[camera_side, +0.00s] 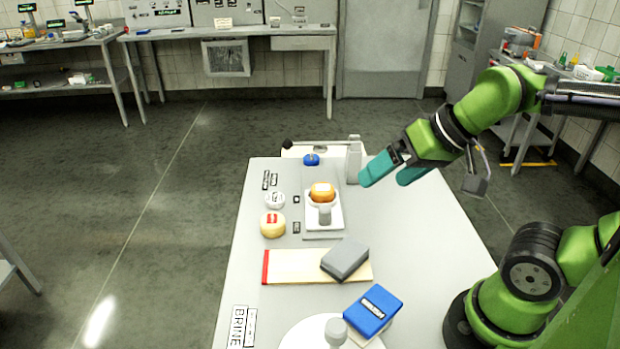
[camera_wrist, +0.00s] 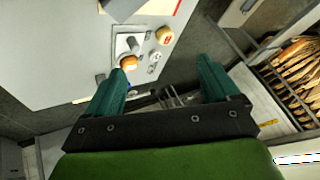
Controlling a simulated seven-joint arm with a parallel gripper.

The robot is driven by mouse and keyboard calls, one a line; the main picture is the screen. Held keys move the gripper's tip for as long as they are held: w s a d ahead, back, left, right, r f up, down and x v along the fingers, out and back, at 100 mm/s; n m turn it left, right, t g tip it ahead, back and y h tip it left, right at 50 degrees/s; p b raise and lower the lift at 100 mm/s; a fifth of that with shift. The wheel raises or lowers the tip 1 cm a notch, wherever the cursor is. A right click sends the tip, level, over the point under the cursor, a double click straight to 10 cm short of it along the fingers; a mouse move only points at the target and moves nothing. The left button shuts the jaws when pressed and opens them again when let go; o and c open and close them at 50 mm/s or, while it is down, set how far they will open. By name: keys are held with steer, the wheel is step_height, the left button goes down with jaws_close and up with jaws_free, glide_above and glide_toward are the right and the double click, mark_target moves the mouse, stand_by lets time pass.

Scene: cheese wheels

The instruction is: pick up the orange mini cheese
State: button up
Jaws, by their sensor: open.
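The orange mini cheese (camera_side: 322,190) has a pale label on top and sits on a small white stand on a grey strip (camera_side: 323,233) on the table. My gripper (camera_side: 388,180) is open, with teal fingers, to the right of the cheese and above the table, apart from it. In the wrist view the orange cheese (camera_wrist: 128,62) shows just past the tip of the left finger, not between the fingers. The gap of my gripper (camera_wrist: 162,76) is empty there.
A white cheese (camera_side: 275,200) and a yellow cheese (camera_side: 272,226) stand left of the strip. A grey post (camera_side: 353,163) and a small blue item (camera_side: 311,159) are behind. A grey block (camera_side: 345,258) on a board and a blue box (camera_side: 372,309) are in front.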

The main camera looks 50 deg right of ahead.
steer(key=shift+c, duration=1.4)
